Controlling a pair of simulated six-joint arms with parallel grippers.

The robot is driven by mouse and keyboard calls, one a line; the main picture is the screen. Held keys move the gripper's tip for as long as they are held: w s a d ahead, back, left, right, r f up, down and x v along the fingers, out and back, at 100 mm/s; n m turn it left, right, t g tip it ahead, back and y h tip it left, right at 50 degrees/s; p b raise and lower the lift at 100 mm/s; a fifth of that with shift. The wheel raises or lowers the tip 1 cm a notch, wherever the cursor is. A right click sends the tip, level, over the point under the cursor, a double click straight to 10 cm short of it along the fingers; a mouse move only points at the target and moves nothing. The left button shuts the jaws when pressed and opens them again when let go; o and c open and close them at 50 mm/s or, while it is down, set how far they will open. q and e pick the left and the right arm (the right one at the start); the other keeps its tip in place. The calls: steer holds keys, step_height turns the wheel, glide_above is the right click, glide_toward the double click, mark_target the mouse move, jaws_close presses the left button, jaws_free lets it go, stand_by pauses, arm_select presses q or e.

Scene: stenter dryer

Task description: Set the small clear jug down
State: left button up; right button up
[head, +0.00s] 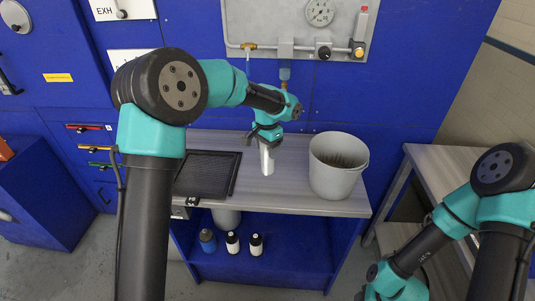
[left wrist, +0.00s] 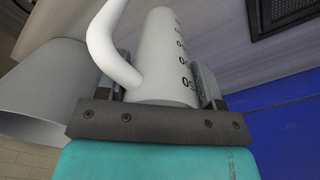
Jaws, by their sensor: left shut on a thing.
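The small jug (head: 267,161) looks whitish, with dark volume marks and a white handle that show in the left wrist view (left wrist: 165,55). My left gripper (head: 266,138) comes down from above and is shut on the jug's body; its fingers (left wrist: 168,88) lie on either side, and the handle sticks out to the left in the wrist view. The jug is upright over the grey bench top (head: 288,160), between the black tray and the grey bucket. I cannot tell whether its base touches the bench. My right gripper is out of the picture; only its arm shows.
The grey bucket (head: 338,178) stands right of the jug, close by. A black ribbed tray (head: 235,182) lies to the left. A wall panel with a gauge (head: 320,11) and a tap is behind. Bottles (head: 232,243) stand on the shelf below. A side table (head: 440,160) is at right.

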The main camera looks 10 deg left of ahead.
arm_select(q)
steer(key=shift+w+a, duration=0.2)
steer(key=shift+w, duration=0.5)
steer(key=shift+f, duration=1.8)
steer(key=shift+f, duration=0.1)
steer(key=o, duration=0.9)
